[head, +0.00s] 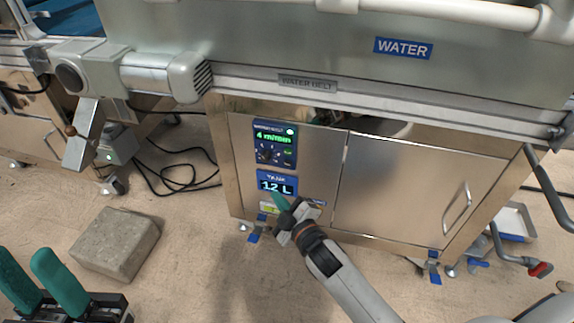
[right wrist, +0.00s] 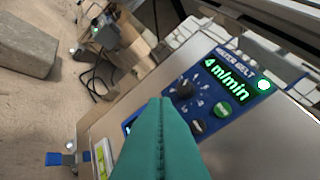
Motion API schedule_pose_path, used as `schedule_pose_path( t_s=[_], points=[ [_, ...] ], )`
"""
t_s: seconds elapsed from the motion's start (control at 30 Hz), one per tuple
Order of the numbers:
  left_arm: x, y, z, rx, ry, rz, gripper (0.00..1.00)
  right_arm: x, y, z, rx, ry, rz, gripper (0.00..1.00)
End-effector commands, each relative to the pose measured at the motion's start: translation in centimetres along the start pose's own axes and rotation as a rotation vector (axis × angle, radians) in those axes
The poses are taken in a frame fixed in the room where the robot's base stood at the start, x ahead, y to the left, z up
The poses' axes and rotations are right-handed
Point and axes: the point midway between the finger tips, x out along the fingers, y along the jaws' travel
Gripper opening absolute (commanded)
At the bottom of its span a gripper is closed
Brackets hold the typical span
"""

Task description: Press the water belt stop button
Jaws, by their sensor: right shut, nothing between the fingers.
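The blue WATER BELT control panel (head: 275,131) is on the steel cabinet front, its green display (head: 273,137) reading 4 m/min. In the right wrist view the panel (right wrist: 215,72) shows a lit round lamp (right wrist: 264,85), a dark knob (right wrist: 184,88), a green button (right wrist: 222,109) and a dark button (right wrist: 198,127) below it. The small button labels are too blurred to read, so I cannot tell which is stop. My right gripper (head: 279,201) is shut and empty, below the panel, by the 12 L display. Its teal fingers also fill the lower middle of the wrist view (right wrist: 160,105). My left gripper (head: 24,252) is open and empty at lower left.
The 12 L tank display (head: 277,185) sits under the panel. A cabinet door (head: 415,190) with a handle is to the right. A stone-like block (head: 115,243) lies on the floor at left, with black cables behind it. A conveyor rail runs above the cabinet.

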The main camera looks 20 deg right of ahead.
Motion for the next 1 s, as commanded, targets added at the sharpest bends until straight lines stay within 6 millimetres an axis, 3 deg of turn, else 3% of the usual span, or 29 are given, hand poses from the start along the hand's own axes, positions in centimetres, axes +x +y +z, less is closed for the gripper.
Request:
schedule_pose_path(
  t_s=[0.6, 1.0],
  points=[
    [-1.8, 0.0, -0.5, 0.0, 0.004, 0.0, 0.36, 5.0, -3.6, -3.7, -0.001, 0.001, 0.001, 0.0],
    [-1.8, 0.0, -0.5, 0.0, 0.004, 0.0, 0.36, 6.1, -4.4, -4.5, 0.0, 0.001, 0.001, 0.0]
  ],
)
